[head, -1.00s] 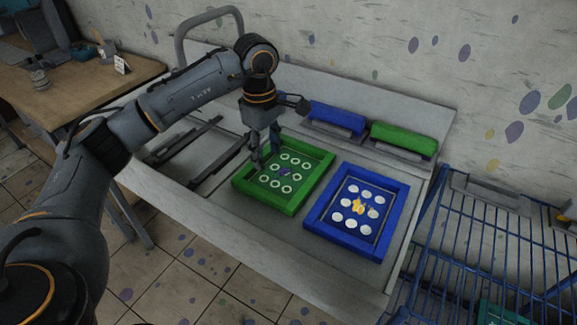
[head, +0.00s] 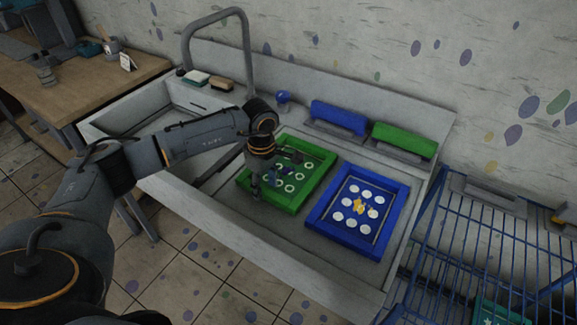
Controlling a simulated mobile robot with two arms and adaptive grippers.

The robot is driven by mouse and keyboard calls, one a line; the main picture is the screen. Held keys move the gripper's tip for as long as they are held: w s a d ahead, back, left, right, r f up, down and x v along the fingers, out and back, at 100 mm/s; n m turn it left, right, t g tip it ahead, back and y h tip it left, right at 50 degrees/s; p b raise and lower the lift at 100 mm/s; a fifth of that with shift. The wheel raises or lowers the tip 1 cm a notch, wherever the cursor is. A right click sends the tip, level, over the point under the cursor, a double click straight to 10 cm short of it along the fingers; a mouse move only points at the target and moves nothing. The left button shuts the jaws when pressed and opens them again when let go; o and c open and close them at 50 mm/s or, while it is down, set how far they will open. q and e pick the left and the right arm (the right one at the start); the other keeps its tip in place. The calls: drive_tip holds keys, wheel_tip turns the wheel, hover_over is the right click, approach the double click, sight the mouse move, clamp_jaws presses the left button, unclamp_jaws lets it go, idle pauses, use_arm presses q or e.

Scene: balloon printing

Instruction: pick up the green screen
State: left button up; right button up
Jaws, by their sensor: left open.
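The green screen (head: 325,160) is a square green frame with a pattern of white rings on its panel. It lies flat on the grey counter, left of a blue screen. My left gripper (head: 268,187) is open and points down at the screen's left side. Its fingers are close to the left part of the frame and partly hide it. I cannot tell whether they touch the frame. My right gripper is not in view.
The blue screen (head: 389,218) lies just right. Behind are a blue squeegee (head: 338,117) and a green squeegee (head: 404,140). A sink with a tall faucet (head: 247,55) is at the left. A blue wire rack (head: 468,240) stands at the right.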

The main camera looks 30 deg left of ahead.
use_arm(q)
drive_tip(key=shift+f, duration=0.4)
drive_tip(key=shift+c, duration=0.4)
clamp_jaws()
drive_tip(key=shift+r, duration=0.1)
